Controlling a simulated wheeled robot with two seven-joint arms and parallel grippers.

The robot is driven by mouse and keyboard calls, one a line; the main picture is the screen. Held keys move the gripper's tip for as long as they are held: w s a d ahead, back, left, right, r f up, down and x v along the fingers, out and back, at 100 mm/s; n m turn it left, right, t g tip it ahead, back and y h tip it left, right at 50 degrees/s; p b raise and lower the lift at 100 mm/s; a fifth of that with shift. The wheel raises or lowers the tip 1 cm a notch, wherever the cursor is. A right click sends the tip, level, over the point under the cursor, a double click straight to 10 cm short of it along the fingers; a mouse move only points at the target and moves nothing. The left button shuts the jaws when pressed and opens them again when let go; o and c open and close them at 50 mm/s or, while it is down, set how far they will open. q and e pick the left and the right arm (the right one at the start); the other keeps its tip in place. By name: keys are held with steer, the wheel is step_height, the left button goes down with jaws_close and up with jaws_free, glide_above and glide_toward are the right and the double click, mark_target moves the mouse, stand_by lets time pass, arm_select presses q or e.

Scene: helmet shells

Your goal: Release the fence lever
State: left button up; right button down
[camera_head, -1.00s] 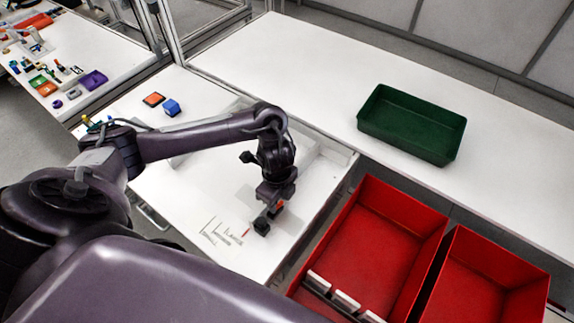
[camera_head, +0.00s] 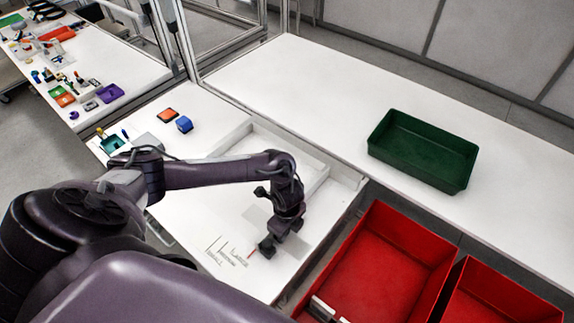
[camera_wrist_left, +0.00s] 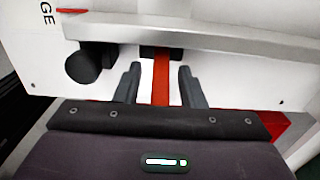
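The red fence lever (camera_wrist_left: 161,82) shows in the left wrist view as an upright red bar below a grey rail (camera_wrist_left: 190,36). My left gripper (camera_wrist_left: 160,84) is open, with one dark finger on each side of the lever and visible gaps between. In the head view my left gripper (camera_head: 268,246) is low over the white worktop, by the printed size marks (camera_head: 228,252). There the lever is hidden or too small to make out. My right gripper is not in view.
A white raised fence frame (camera_head: 318,178) lies behind my left arm. Red bins (camera_head: 385,262) stand at the right front and a green bin (camera_head: 423,150) stands on the far table.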

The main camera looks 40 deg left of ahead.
arm_select(q)
steer(key=shift+c, duration=0.8)
jaws_close()
steer(key=shift+a+h+b, duration=0.25)
steer(key=shift+h+b, duration=0.05)
steer(key=shift+h, duration=0.5)
steer(key=shift+r+h, duration=0.2)
steer(key=shift+h, duration=0.1)
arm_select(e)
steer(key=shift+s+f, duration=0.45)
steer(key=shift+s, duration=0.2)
arm_select(q)
steer(key=shift+o, duration=0.8)
jaws_free()
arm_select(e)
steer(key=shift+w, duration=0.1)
arm_select(q)
steer(key=shift+r, duration=0.1)
